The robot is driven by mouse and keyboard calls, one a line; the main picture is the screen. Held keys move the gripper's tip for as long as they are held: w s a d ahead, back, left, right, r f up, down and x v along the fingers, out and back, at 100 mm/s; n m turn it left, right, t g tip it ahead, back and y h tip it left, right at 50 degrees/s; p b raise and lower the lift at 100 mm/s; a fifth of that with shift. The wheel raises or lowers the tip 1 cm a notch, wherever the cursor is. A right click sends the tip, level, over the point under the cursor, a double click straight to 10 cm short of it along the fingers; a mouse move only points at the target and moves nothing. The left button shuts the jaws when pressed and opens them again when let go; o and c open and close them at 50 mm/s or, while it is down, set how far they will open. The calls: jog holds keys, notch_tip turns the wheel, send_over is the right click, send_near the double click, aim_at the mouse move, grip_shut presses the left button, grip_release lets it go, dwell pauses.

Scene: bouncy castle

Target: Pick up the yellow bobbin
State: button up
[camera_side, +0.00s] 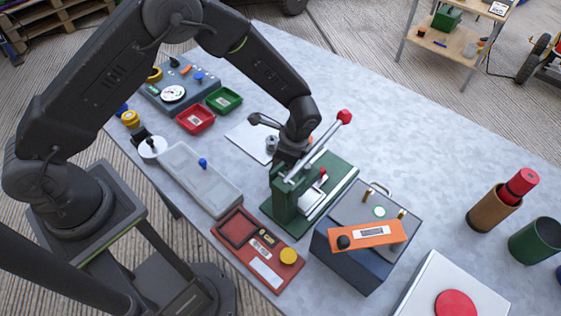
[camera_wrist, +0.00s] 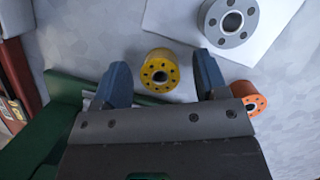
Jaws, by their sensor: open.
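The yellow bobbin (camera_wrist: 158,68) stands on the grey table in the wrist view, its round end with a ring of dark holes facing the camera. My gripper (camera_wrist: 161,63) is open, with one blue-grey finger on each side of the bobbin and a visible gap to both. I cannot tell how far the fingertips are above the table. In the side view my gripper (camera_side: 288,152) is low, just behind the green lever press, and the yellow bobbin is hidden there.
A grey bobbin (camera_wrist: 230,20) lies on white paper (camera_wrist: 170,20). An orange bobbin (camera_wrist: 254,100) is close by the right finger. The green press (camera_side: 284,200) with its red-knobbed lever (camera_side: 344,117) stands close to my gripper.

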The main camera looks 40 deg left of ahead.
jog(key=shift+c, duration=0.2)
jog(key=c, duration=1)
jog(key=shift+o, duration=0.2)
jog(key=shift+r, duration=0.15)
notch_tip(320, 180, up, 4)
jog(key=shift+r, duration=0.15)
jog(key=s+a+r, duration=0.2)
jog(key=a+r, duration=0.8)
jog(key=a, duration=0.1)
jog(key=shift+a+r, duration=0.2)
jog(key=shift+r, duration=0.05)
jog(key=shift+s, duration=0.1)
